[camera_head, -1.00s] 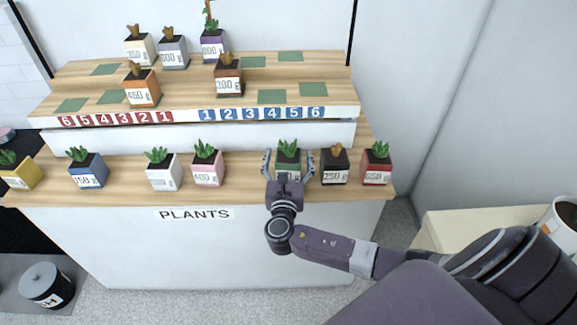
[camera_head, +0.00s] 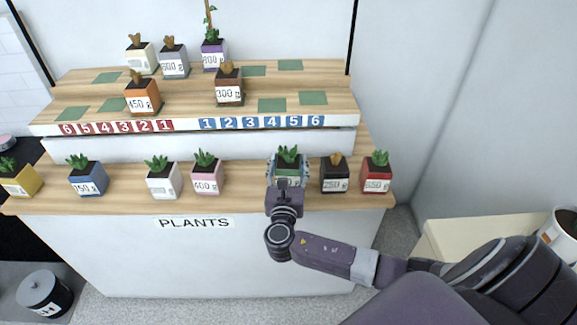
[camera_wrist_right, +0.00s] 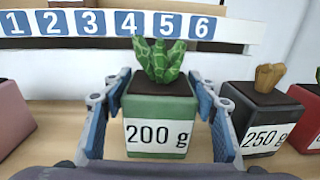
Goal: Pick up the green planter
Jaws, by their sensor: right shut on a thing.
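The green planter (camera_head: 291,181), a square pot with a spiky green plant, is in the front row of the wooden counter, between the pink and black planters. Its white label reads 200 g in the right wrist view (camera_wrist_right: 160,110). My right gripper (camera_head: 289,172) is shut on it, with blue finger pads against its left and right sides; the fingers also show in the right wrist view (camera_wrist_right: 160,118). The planter is upright. I cannot tell whether its base touches the counter. My left gripper is not in view.
The black 250 g planter (camera_head: 335,178) stands close on the right, with a red planter (camera_head: 377,179) beyond it. A pink planter (camera_head: 208,181) is to the left. Behind, a raised shelf (camera_head: 190,98) holds more planters and several bare green squares.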

